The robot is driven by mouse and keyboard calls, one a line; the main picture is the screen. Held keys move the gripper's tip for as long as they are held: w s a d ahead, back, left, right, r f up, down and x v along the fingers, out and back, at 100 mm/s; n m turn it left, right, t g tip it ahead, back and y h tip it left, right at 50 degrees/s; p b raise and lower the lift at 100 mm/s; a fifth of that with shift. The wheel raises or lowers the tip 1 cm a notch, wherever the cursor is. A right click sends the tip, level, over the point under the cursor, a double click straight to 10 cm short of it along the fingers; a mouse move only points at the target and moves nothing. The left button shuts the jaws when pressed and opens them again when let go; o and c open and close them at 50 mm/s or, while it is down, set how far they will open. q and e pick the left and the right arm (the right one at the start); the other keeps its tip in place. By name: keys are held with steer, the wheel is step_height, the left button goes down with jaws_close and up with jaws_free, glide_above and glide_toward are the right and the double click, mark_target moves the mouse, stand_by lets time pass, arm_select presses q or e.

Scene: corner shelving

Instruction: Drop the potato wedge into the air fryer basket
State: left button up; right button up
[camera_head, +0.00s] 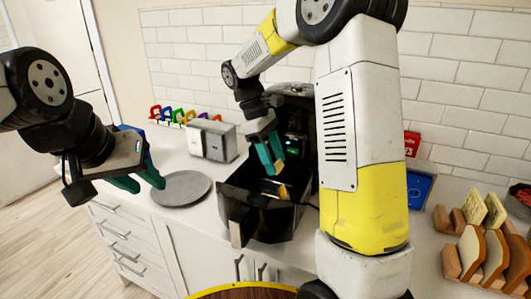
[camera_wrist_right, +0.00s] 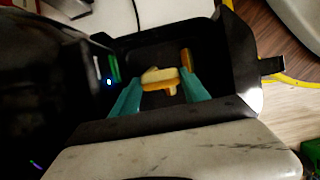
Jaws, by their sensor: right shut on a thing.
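The black air fryer basket (camera_head: 236,192) is pulled out on the counter and open at the top. My right gripper (camera_head: 273,156) is above the basket, its teal fingers pointing down and shut on a pale yellow potato wedge (camera_head: 279,167). In the right wrist view the held wedge (camera_wrist_right: 160,75) sits between the two fingertips, over the dark basket (camera_wrist_right: 238,62). Another golden wedge (camera_head: 284,191) lies inside the basket and also shows in the wrist view (camera_wrist_right: 187,60). My left gripper (camera_head: 140,179) is open and empty, left of the basket near a round grey plate.
The air fryer body (camera_head: 300,125) stands behind the basket. The grey plate (camera_head: 181,188) lies left of it, with a silver toaster (camera_head: 212,140) behind. Wooden racks with bread slices (camera_head: 470,246) stand at the right. A red box (camera_head: 411,143) is near the wall.

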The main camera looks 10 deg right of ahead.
steer(key=o, duration=1.4)
steer(key=v, duration=0.7)
steer(key=shift+w+a+r, duration=0.1)
steer(key=shift+a+r, duration=0.1)
steer(key=shift+r, duration=0.15)
steer(key=s+d+m+t+y, duration=0.1)
steer(key=s+m+t+y, duration=0.1)
steer(key=s, duration=0.4)
steer(key=s+d+r+m+t+y, duration=0.1)
steer(key=s+m+t+y, duration=0.1)
steer(key=s+m, duration=0.3)
steer(key=s+d+m+t+y, duration=0.1)
steer(key=s+m+t, duration=0.2)
steer(key=s, duration=0.5)
steer(key=shift+s+r+m+t+y, duration=0.15)
steer(key=shift+s+m+t+y, duration=0.2)
steer(key=shift+t, duration=0.45)
